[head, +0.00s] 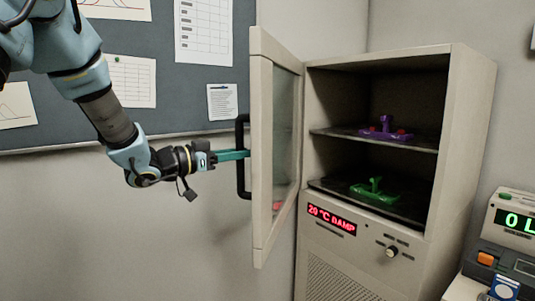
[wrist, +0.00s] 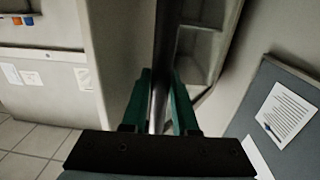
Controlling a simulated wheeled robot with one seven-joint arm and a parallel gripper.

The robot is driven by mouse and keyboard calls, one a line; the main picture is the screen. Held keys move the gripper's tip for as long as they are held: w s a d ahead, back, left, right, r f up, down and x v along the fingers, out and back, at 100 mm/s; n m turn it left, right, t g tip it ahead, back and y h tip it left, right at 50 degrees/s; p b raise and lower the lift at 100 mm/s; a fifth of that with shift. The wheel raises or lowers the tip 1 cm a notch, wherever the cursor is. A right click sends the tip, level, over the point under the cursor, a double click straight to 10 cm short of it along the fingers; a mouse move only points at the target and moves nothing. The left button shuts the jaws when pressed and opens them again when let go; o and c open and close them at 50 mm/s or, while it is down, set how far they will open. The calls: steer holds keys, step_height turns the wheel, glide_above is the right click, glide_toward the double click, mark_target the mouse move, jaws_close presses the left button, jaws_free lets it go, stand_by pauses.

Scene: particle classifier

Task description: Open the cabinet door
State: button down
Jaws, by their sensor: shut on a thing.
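The cabinet (head: 470,120) is a beige unit on the right in the head view. Its glass-paned door (head: 262,150) stands swung wide open to the left, and the inside is exposed. A black bar handle (head: 241,190) is on the door's outer face. My gripper (head: 243,154) reaches the handle from the left with its teal fingers. In the wrist view the fingers (wrist: 160,105) lie on both sides of the handle bar (wrist: 161,70) and are shut on it. The fingertips are partly hidden in the head view.
Inside the cabinet are a purple item (head: 385,128) on the upper shelf and a green item (head: 375,190) on the lower one. A red display (head: 332,219) reads 20 °C DAMP. A pinboard (head: 150,45) hangs behind my arm. A device with a green display (head: 517,222) stands at the right.

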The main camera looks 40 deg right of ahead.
steer(key=w+a+p, duration=0.1)
steer(key=w+a, duration=0.3)
steer(key=w, duration=0.6)
steer(key=shift+a, duration=0.25)
steer(key=shift+w, duration=0.1)
steer(key=c, duration=0.7)
jaws_free()
steer(key=shift+w+a+b, duration=0.15)
steer(key=shift+a+b, duration=0.75)
steer(key=shift+a, duration=1.8)
steer(key=shift+w+a+b, duration=0.15)
steer(key=shift+a+b, duration=0.75)
steer(key=shift+a, duration=1.8)
steer(key=shift+w, duration=0.1)
